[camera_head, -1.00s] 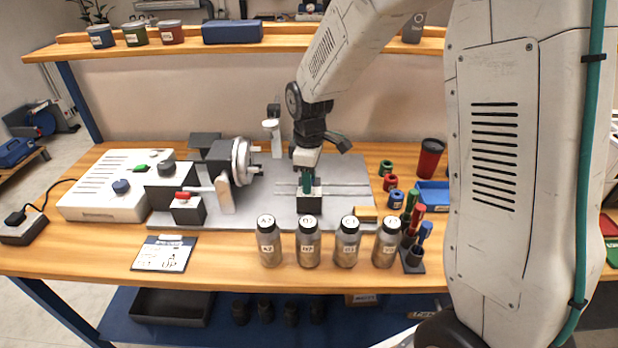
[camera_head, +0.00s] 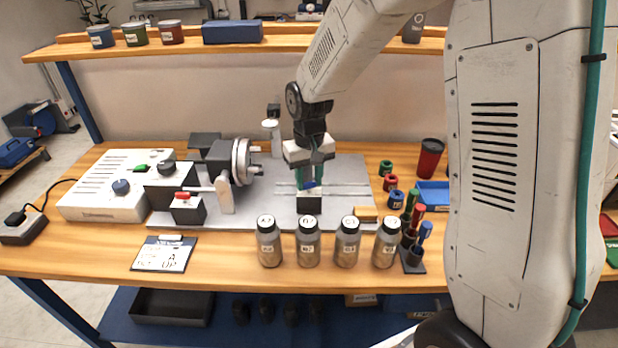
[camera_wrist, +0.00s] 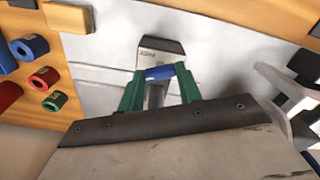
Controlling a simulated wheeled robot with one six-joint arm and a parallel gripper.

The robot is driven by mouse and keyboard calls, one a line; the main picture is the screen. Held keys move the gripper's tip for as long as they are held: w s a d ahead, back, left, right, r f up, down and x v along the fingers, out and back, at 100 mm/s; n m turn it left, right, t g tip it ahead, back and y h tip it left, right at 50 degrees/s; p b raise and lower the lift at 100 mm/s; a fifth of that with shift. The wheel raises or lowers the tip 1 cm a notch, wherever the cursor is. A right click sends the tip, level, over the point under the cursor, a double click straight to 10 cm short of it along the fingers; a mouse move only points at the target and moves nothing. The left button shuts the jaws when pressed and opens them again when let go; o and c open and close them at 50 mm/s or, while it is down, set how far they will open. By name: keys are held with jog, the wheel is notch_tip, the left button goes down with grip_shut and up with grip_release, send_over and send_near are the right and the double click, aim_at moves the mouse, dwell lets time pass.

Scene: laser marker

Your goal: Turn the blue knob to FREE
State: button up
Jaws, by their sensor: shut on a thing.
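The blue knob (camera_head: 309,184) sits on top of a small black block (camera_head: 309,204) on the grey plate. It also shows in the wrist view as a blue bar (camera_wrist: 160,72). My gripper (camera_head: 310,181) points down with its green fingers on both sides of the knob, shut on it. In the wrist view, the knob spans between the two fingertips. The block's pale top face (camera_wrist: 160,53) carries small lettering that I cannot read with certainty. The fingers hide the knob's ends.
A black machine with a round chuck (camera_head: 241,162) stands left of my gripper. Several bottles (camera_head: 309,245) stand in front. Coloured rings (camera_head: 390,183) and a blue tray (camera_head: 432,193) lie right.

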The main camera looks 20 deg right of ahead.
jog(key=m, duration=0.4)
jog(key=shift+m, duration=0.4)
dwell(0.4)
jog(key=o, duration=1)
jog(key=shift+r, duration=3.95)
notch_tip(320, 180, up, 7)
send_over(309, 182)
